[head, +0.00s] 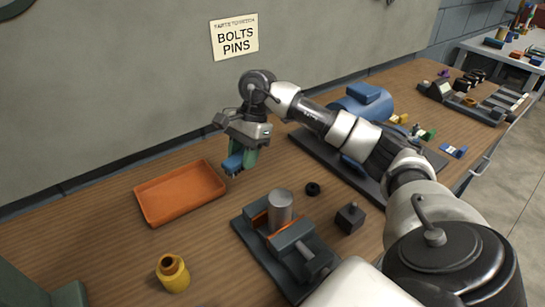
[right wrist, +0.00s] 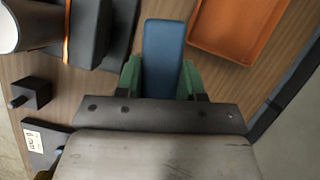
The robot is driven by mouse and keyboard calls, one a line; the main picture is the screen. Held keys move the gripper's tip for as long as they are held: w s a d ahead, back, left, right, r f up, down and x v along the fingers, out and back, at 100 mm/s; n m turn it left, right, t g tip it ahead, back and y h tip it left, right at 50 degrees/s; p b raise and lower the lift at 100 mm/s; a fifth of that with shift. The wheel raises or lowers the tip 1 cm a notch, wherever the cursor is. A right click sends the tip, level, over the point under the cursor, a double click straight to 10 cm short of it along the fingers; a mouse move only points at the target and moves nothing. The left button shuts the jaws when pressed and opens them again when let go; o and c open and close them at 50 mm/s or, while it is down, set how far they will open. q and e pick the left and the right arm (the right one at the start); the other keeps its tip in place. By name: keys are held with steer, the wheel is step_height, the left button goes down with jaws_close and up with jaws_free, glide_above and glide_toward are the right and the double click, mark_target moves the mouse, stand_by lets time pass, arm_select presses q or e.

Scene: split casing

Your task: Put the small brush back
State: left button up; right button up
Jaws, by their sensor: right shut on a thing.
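My right gripper (head: 243,160) is over the wooden bench, just right of the orange tray. Its green fingers are shut on a blue block-shaped thing (head: 233,163), which I take to be the small brush; no bristles can be made out. In the right wrist view the blue piece (right wrist: 164,58) sticks out lengthwise between the two green fingers (right wrist: 160,78). Whether it touches the bench is hard to tell. My left gripper is not in view.
An orange tray (head: 150,215) looks empty. A vise (head: 275,257) with a grey cylinder (head: 280,207), a black ring (head: 313,188), a dark knobbed block (head: 350,217) and a yellow bottle (head: 172,280) stand nearby. A blue casing (head: 366,101) stands behind my right arm.

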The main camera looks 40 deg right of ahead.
steer(key=w+d+f+m+t+b, duration=0.2)
steer(key=d+m+b, duration=0.2)
steer(key=d+m, duration=0.25)
steer(key=r+m+t+h+b, duration=0.1)
steer(key=m+t+h+b, duration=0.1)
steer(key=m+b, duration=0.15)
glide_above(271, 164)
steer(key=p, duration=0.1)
steer(key=shift+m, duration=0.8)
steer(key=f, duration=0.3)
steer(key=s+f, duration=0.1)
steer(key=f, duration=0.1)
steer(key=shift+d+f, duration=0.25)
steer(key=shift+d, duration=0.1)
steer(key=shift+f+b, duration=0.3)
steer(key=shift+f, duration=0.3)
step_height(271, 164, down, 2)
steer(key=shift+f, duration=0.5)
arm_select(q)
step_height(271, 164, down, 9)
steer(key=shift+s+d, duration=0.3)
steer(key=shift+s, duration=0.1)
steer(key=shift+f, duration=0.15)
